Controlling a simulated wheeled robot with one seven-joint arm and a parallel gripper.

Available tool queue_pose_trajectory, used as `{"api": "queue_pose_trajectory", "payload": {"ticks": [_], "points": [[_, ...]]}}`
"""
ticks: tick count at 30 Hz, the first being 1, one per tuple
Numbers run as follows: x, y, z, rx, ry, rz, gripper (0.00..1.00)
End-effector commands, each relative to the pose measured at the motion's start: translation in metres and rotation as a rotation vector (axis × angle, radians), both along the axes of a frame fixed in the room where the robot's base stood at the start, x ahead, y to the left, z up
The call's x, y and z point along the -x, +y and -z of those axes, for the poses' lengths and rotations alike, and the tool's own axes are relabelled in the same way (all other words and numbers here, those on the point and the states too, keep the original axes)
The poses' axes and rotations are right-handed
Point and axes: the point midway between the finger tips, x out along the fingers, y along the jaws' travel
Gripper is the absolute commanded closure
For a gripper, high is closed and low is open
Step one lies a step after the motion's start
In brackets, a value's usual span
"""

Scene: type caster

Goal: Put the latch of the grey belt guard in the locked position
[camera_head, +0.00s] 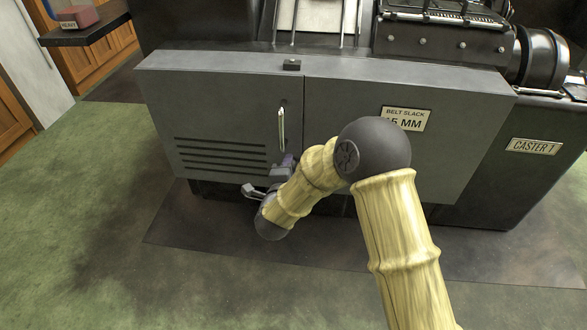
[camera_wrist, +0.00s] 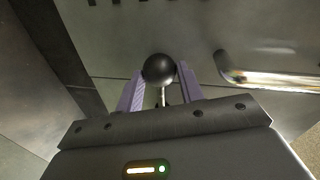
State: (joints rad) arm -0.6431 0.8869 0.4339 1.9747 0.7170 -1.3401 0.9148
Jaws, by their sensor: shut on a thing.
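The grey belt guard (camera_head: 220,105) is a wide box front with a louvred door at its left. Its latch shows in the wrist view as a black ball knob (camera_wrist: 158,66) on a thin metal stem. My gripper (camera_head: 283,163) is at the lower right of the louvred door, below the upright metal handle. In the wrist view, the two purple fingers of my gripper (camera_wrist: 160,76) are closed on either side of the knob. In the head view the knob is hidden by my gripper and arm, so I cannot tell the latch's position.
The metal door handle (camera_head: 281,130) stands close by my gripper and also shows in the wrist view (camera_wrist: 270,80). A small black block (camera_head: 292,65) sits on the guard's top edge. The green floor at the left is clear.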

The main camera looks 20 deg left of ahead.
Motion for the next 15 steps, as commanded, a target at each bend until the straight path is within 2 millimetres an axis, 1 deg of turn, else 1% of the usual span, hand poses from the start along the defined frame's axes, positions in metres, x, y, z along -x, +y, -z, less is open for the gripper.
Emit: {"api": "queue_pose_trajectory", "payload": {"ticks": [1,6,7,9,10,15], "points": [[0.0032,0.0029,0.0003,-0.003,0.004,-0.008,1.00],[0.0031,0.0029,0.0002,-0.003,0.003,-0.008,1.00],[0.0031,0.0030,0.0002,-0.003,0.003,-0.008,0.58],[0.0024,0.0021,0.0001,-0.003,0.003,-0.006,0.45],[0.0019,0.0015,0.0001,-0.002,0.003,-0.004,0.41],[0.0006,0.0004,-0.0001,-0.001,0.001,-0.002,0.41]]}}
